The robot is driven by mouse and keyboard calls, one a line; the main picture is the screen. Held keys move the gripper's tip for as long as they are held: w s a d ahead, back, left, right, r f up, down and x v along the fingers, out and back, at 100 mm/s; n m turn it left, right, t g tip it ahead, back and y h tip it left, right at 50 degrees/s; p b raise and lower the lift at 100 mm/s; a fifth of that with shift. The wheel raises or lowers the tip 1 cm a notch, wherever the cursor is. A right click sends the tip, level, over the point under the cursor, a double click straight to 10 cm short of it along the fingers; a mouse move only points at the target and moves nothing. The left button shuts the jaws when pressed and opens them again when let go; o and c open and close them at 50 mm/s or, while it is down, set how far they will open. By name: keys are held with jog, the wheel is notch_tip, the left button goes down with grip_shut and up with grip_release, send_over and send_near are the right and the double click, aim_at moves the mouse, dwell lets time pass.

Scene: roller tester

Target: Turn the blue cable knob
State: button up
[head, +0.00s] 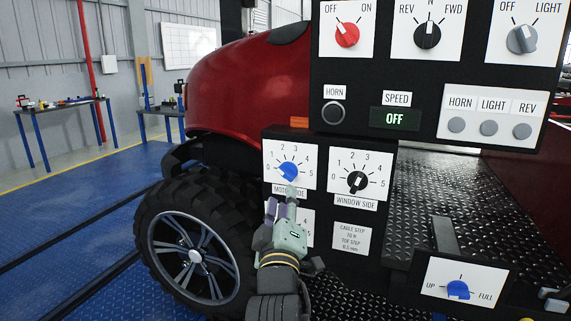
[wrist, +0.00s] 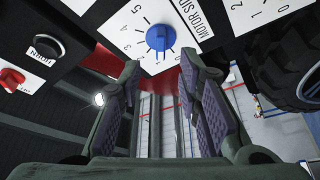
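The blue knob (head: 287,172) sits on a white 0-to-5 dial plate marked MOTOR SIDE, left of the black WINDOW SIDE knob (head: 357,182). My gripper (head: 281,200) is just below and in front of the blue knob in the head view, and one finger covers part of the plate's label. In the wrist view the blue knob (wrist: 160,38) is near the top centre, beyond the fingertips. My gripper (wrist: 160,78) is open there, with its fingers spread and nothing between them. The knob's exact pointer setting is hard to read.
Another dial plate (head: 307,226) lies below, partly hidden by my gripper. A red OFF/ON knob (head: 346,35) and other switches are above. Another blue knob (head: 458,289) is at lower right. A large tyre (head: 150,235) stands left of my gripper.

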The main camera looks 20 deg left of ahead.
aim_at(285, 176)
jog(key=p+x, duration=0.1)
jog(key=x, duration=0.7)
jog(key=shift+a, duration=0.15)
grip_shut()
